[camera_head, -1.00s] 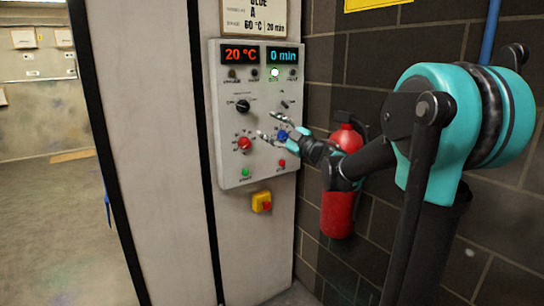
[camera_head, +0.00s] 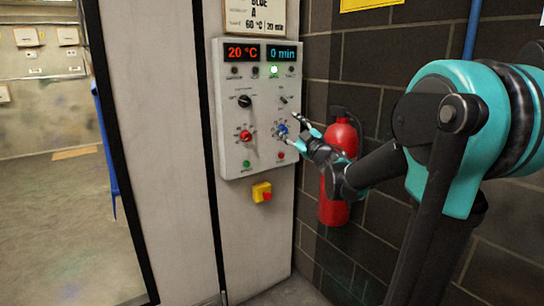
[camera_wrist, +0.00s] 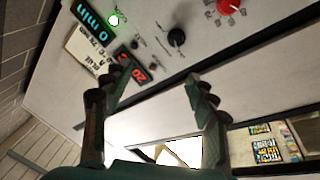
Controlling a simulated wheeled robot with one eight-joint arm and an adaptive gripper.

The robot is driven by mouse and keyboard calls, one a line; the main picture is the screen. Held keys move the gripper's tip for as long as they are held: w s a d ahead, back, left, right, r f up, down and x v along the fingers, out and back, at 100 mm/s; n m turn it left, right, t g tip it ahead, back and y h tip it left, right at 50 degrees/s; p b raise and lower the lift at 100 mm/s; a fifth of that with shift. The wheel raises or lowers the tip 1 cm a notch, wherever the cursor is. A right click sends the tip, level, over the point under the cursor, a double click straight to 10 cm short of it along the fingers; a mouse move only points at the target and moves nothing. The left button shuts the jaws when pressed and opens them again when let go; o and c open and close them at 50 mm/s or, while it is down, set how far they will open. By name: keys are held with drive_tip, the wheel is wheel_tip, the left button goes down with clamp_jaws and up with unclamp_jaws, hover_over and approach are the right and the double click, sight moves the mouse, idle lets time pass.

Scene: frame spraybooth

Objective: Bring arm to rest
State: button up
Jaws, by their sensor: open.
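My gripper (camera_head: 292,127) is open and empty in front of the right side of the grey control panel (camera_head: 232,155). In the head view its fingers overlap the panel near the blue knob (camera_head: 282,129); I cannot tell whether they touch it. In the wrist view the two open fingers of my gripper (camera_wrist: 158,95) have nothing between them. The panel's displays read 20 °C (camera_head: 243,52) and 0 min (camera_head: 283,54), and a green lamp (camera_head: 273,71) is lit. My arm stretches in from the right.
A red fire extinguisher (camera_head: 334,206) hangs on the dark block wall, close behind my forearm. A yellow and red switch (camera_head: 262,192) sits below the panel. A blue upright object (camera_head: 105,150) stands at the left. The floor (camera_head: 55,215) at the left is open.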

drive_tip(key=s+d+f+m+h, duration=0.2)
drive_tip(key=d+f+m+h, duration=0.6)
drive_tip(key=d+h, duration=0.25)
drive_tip(key=s+d+f+m+g+h, duration=0.2)
drive_tip(key=s+d+f, duration=0.15)
drive_tip(key=f, duration=0.35)
drive_tip(key=s+d+f+m+g+h, duration=0.1)
drive_tip(key=s+d+f+m+g, duration=0.2)
drive_tip(key=s+f, duration=0.25)
drive_tip(key=s+f+m+g, duration=0.1)
drive_tip(key=s+f+g, duration=0.4)
drive_tip(key=s+f, duration=0.6)
drive_tip(key=shift+s+a+f+y, duration=0.2)
drive_tip(key=shift+f+y, duration=0.15)
drive_tip(key=shift+f, duration=0.55)
drive_tip(key=s+a+f+g, duration=0.1)
drive_tip(key=s+f, duration=0.1)
drive_tip(key=s, duration=0.1)
drive_tip(key=s+a+f+g+y, duration=0.1)
drive_tip(key=s+f, duration=0.1)
drive_tip(key=s, duration=0.2)
drive_tip(key=s+a+f+g, duration=0.1)
drive_tip(key=s+f+g, duration=0.1)
drive_tip(key=s, duration=0.1)
drive_tip(key=shift+s+a+f+y, duration=0.25)
drive_tip(key=shift+s+y, duration=0.05)
drive_tip(key=shift+y, duration=0.1)
